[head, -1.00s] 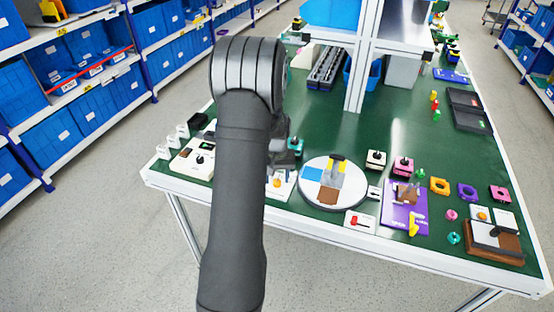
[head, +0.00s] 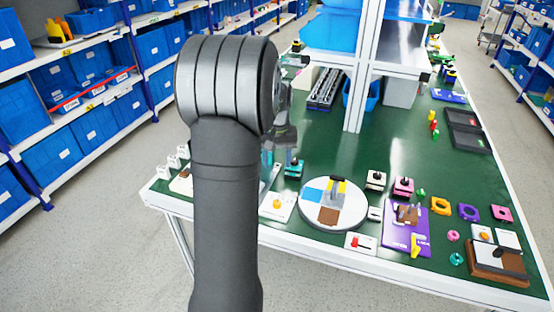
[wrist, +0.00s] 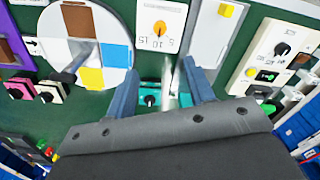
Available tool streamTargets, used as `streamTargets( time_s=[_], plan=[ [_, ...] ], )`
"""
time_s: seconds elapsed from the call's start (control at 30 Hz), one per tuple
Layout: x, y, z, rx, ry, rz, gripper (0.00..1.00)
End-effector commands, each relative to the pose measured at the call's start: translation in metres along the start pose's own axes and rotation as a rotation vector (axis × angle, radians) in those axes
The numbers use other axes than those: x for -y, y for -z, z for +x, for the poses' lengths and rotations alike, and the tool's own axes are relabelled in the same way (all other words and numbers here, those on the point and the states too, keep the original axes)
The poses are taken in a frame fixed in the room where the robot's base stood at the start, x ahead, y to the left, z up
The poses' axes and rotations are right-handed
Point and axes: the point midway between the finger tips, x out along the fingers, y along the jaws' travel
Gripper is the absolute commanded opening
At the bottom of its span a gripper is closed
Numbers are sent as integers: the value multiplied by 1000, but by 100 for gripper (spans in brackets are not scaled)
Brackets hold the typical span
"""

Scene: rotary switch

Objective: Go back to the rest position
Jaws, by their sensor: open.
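My gripper (wrist: 162,88) is open and empty in the wrist view, its two blue-grey fingers apart above the bench. A teal block with a black knob (wrist: 150,98) lies below, between the fingers in the picture. A white plate with an orange rotary knob (wrist: 160,28) lies beyond the fingertips. A white panel with a black rotary knob (wrist: 282,48) and a green button is to the right. The orange-knob plate (head: 278,204) and the teal block (head: 294,168) show right of my arm.
A round disc with coloured sectors (head: 334,212) stands on the green bench (head: 400,150). Several small switches, rings and a purple board (head: 405,230) are to its right. A white upright post (head: 364,75) and blue bins stand at the back. Shelves line the left.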

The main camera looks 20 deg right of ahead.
Motion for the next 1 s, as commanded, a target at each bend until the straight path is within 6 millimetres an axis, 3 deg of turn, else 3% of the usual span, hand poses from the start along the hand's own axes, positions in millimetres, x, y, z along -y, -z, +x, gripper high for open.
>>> streamTargets(
  time_s=[0.4,0.57,1.0],
  plan=[
    [0,0,1,0,0,0,49],
    [0,0,10,1,0,0,49],
    [0,0,92,3,1,0,49]
  ],
)
